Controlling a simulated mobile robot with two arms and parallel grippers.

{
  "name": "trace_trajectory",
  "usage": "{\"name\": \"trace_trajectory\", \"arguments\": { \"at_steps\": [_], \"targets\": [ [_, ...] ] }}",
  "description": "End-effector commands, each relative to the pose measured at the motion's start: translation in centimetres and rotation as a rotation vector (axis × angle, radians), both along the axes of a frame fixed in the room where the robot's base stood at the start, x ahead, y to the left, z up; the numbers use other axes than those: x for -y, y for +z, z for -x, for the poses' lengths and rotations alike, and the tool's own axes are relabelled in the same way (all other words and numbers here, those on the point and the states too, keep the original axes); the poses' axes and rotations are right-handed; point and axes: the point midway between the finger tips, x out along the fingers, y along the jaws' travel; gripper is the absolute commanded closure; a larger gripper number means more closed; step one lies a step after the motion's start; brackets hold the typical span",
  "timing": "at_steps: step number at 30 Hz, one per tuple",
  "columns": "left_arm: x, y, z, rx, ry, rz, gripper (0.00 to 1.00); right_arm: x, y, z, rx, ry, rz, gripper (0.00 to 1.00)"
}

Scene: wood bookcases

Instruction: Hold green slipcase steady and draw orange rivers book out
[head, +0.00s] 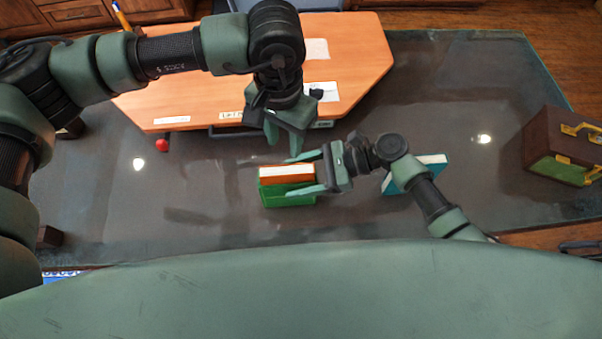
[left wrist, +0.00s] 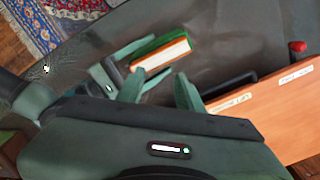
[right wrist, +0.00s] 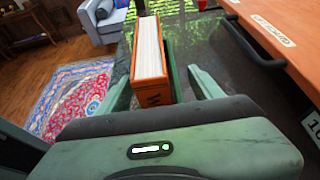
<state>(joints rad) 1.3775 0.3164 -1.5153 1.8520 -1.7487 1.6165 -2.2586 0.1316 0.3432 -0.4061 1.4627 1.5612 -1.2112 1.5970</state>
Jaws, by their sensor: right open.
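The green slipcase (head: 287,199) lies on the dark glass table with the orange book (head: 286,173) in it, white page edges showing. My right gripper (head: 292,176) is open around them from the right, one finger on each side. In the right wrist view the book (right wrist: 148,75) stands between the spread fingers, with a strip of slipcase (right wrist: 171,70) beside it; contact is unclear. My left gripper (head: 284,146) is open and empty above and behind the slipcase. In the left wrist view the slipcase (left wrist: 155,45) and book (left wrist: 163,55) lie beyond its fingers.
An orange wooden desk section (head: 345,45) with labels stands behind. A red ball (head: 162,145) is at its front left. A teal book (head: 394,184) is partly hidden behind my right arm. A brown and green case (head: 545,140) stands far right. The table's left front is clear.

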Motion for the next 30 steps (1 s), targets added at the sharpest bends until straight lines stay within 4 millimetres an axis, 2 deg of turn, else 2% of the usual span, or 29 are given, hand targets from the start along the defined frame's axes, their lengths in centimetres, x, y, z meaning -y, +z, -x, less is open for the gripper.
{"name": "trace_trajectory", "arguments": {
  "at_steps": [2,9,10,11,12,17,20,30],
  "targets": [
    [0.0,0.0,0.0,0.000,0.000,0.000,0.64,0.0,0.0,0.0,0.000,0.000,0.000,0.34],
    [0.0,0.0,0.0,0.000,0.000,0.000,0.64,0.0,0.0,0.0,0.000,0.000,0.000,1.00],
    [0.0,0.0,0.0,0.000,0.000,0.000,0.61,0.0,0.0,0.0,0.000,0.000,0.000,1.00],
    [0.0,0.0,0.0,0.000,0.001,0.000,0.53,0.0,0.0,0.0,0.000,0.000,0.000,1.00],
    [0.0,0.0,0.0,0.000,0.006,-0.001,0.49,0.0,0.0,0.0,0.000,0.000,0.000,1.00],
    [0.4,-0.1,0.0,-0.003,0.123,-0.022,0.49,0.0,0.0,0.0,0.000,0.001,0.000,1.00],
    [1.0,-0.3,-0.1,-0.002,0.299,-0.054,0.49,0.0,0.0,0.0,0.000,0.001,0.000,1.00],
    [3.0,-0.8,-0.1,0.098,1.135,-0.197,0.49,0.0,0.0,0.0,0.000,0.001,0.000,1.00]
  ]
}}
